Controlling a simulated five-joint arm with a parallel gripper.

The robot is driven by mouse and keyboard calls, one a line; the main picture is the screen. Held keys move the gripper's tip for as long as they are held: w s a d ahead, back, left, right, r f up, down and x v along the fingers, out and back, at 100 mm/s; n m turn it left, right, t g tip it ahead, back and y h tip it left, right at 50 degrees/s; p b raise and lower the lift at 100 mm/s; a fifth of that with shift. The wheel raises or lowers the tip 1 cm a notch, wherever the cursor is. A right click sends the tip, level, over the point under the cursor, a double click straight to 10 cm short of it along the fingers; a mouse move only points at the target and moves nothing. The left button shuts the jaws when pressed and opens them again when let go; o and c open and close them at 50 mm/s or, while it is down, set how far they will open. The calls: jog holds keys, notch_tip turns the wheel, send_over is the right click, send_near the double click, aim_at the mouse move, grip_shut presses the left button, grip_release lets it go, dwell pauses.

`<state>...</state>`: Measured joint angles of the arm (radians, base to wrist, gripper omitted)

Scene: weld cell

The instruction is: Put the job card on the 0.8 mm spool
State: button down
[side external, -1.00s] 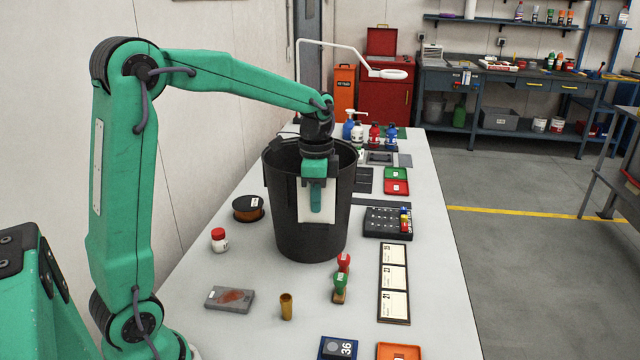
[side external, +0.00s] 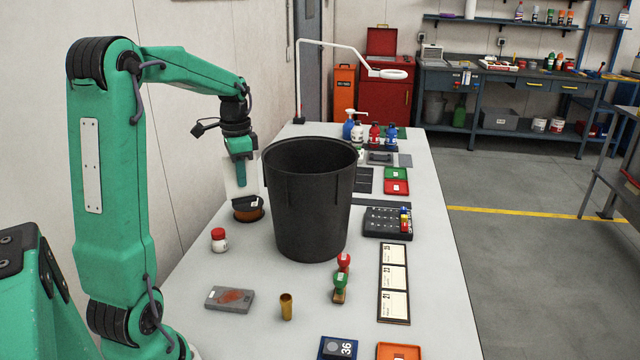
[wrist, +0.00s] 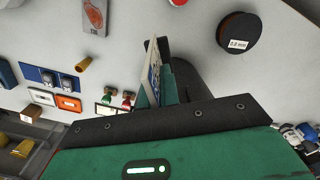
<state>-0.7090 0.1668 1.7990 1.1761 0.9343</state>
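My gripper (side external: 240,168) is shut on the job card (side external: 233,190), a thin white card that hangs upright below the fingers. In the wrist view the card (wrist: 152,72) is seen nearly edge-on between the fingers (wrist: 163,88). The spool (side external: 249,213) is a round, dark-rimmed, copper-brown reel lying flat on the bench left of the black bin. In the side view the card overlaps part of it. In the wrist view the spool (wrist: 238,33), with a small white mm label, lies right of the card and apart from it.
The tall black bin (side external: 308,205) stands close right of my gripper. A red-lidded jar (side external: 219,240), a grey plate (side external: 230,298) and a brass cup (side external: 286,306) are nearer the front. Two stamps (side external: 341,280) stand right of these. The wall is on the left.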

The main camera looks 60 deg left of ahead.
jog(key=w+a+f+m, duration=0.1)
jog(key=w+a+m, duration=0.2)
jog(key=a, duration=0.5)
jog(key=w+a+f+m, duration=0.1)
jog(key=w+a+m, duration=0.2)
jog(key=a, duration=0.5)
jog(key=shift+w+a+f, duration=0.15)
jog(key=shift+w+a, duration=0.05)
jog(key=shift+a, duration=0.05)
send_over(244, 207)
jog(key=shift+d+f, duration=0.15)
jog(key=shift+f, duration=4.85)
jog(key=shift+f, duration=0.15)
jog(key=c, duration=1.6)
grip_release()
jog(key=shift+c, duration=0.2)
notch_tip(244, 207, up, 12)
jog(key=shift+r, duration=0.2)
